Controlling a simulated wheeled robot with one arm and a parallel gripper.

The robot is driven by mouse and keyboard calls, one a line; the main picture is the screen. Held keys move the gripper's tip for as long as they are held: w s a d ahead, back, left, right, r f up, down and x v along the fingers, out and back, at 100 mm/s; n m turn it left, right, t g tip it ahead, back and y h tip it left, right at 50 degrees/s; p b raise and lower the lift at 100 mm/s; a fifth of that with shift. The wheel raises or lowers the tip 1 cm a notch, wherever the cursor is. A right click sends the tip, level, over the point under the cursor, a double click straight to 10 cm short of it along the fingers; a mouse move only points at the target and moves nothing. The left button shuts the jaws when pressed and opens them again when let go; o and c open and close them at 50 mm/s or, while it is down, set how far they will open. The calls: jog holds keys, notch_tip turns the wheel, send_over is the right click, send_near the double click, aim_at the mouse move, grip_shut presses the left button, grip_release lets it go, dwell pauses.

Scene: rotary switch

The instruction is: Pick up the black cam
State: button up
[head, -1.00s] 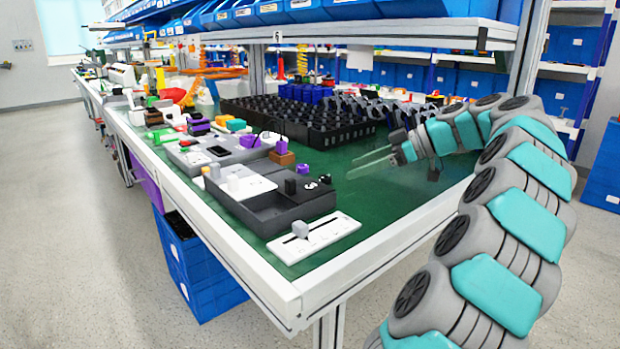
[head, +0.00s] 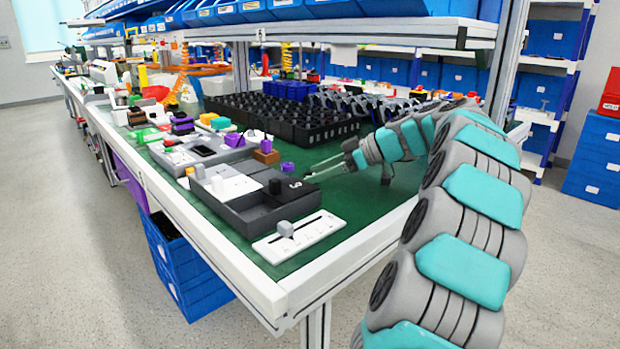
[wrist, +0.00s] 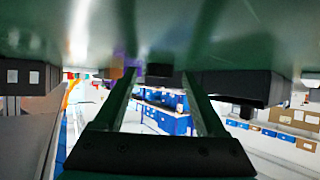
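Small black parts stand at the grey-black tray (head: 262,213) in the head view: an upright black piece (head: 275,187) and a black block with a white mark (head: 294,184). I cannot tell for sure which one is the black cam. My gripper (head: 326,168) is open and empty, low over the green table top, just right of these parts, with its fingers pointing left toward them. In the wrist view, which looks upside down, the two fingers (wrist: 158,74) are apart. A small dark piece (wrist: 158,69) shows between and beyond the tips.
A white slider plate (head: 300,236) lies at the near table corner. A brown block with a purple top (head: 266,150) and a purple piece (head: 287,167) stand behind the tray. A large black rack (head: 285,115) fills the back. The green surface (head: 355,200) right of the tray is clear.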

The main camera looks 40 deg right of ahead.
grip_shut()
dwell(0.3)
jog(key=shift+r, duration=0.15)
jog(key=shift+r, duration=0.95)
jog(key=shift+s+d+r+b, duration=0.45)
jog(key=shift+s+d+r, duration=0.05)
jog(key=shift+r, duration=0.15)
jog(key=s+d, duration=0.2)
jog(key=s, duration=0.1)
jog(key=s+d, duration=0.4)
jog(key=s, duration=0.1)
jog(key=shift+s+d+r, duration=0.1)
jog(key=shift+s+d, duration=0.2)
jog(key=shift+d, duration=0.05)
jog(key=shift+s+d+r+p, duration=0.15)
jog(key=shift+s+d+p, duration=0.35)
jog(key=shift+p, duration=0.5)
jog(key=shift+s+d+p, duration=0.35)
jog(key=shift+s+p, duration=0.1)
jog(key=shift+s, duration=0.15)
jog(key=shift+s+d+p, duration=0.35)
jog(key=shift+s+p, duration=0.05)
jog(key=shift+s, duration=0.15)
jog(key=shift+s+d+f+p, duration=0.25)
jog(key=shift+s+d+p, duration=0.15)
jog(key=shift+s+d, duration=0.15)
